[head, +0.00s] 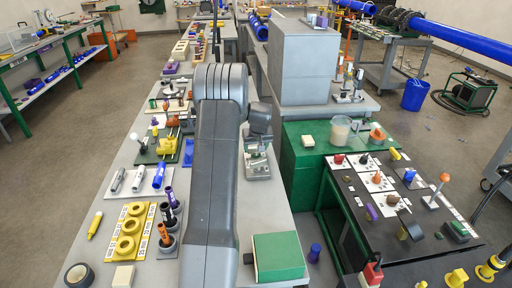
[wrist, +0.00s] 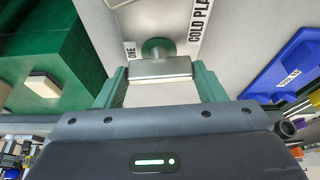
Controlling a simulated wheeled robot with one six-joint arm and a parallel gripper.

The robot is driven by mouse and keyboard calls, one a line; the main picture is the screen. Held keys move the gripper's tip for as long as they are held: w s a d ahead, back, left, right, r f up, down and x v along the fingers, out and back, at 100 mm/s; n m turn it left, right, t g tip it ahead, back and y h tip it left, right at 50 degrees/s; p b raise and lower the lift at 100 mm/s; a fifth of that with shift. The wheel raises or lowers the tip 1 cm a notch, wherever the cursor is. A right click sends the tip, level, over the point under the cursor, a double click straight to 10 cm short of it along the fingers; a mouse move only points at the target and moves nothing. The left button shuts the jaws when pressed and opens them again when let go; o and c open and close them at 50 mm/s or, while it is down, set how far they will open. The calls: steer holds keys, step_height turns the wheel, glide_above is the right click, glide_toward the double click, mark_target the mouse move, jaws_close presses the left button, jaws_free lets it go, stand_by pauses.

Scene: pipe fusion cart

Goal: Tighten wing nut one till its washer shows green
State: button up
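Wing nut one (wrist: 160,68) shows in the wrist view as a grey metal block on a short round stem, beside a label reading "ONE". A green disc (wrist: 152,45), which looks like its washer, shows around the stem. My gripper (wrist: 160,76) has its two green fingers on either side of the wing nut, with no clear gap at its ends, so it looks shut on it. In the head view my arm reaches over the bench, and its wrist (head: 258,120) is above a small grey fixture (head: 258,168). The fingertips and wing nut cannot be made out there.
A "COLD PLATE" label (wrist: 200,15) and a blue tray (wrist: 290,70) lie near the wing nut. A green block (wrist: 40,60) is at the left. In the head view, a large grey box (head: 303,65) and a green stand (head: 300,165) stand right of my arm.

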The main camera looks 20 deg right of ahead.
steer(key=c, duration=0.3)
steer(key=shift+f+m+b, duration=0.15)
steer(key=shift+m+b, duration=0.35)
steer(key=shift+b, duration=0.25)
steer(key=shift+c, duration=0.2)
steer(key=shift+m+h+b, duration=0.4)
steer(key=shift+m, duration=0.1)
steer(key=o, duration=1)
steer(key=shift+r, duration=0.25)
steer(key=b+v, duration=0.2)
steer(key=v, duration=1.1)
steer(key=shift+r, duration=0.35)
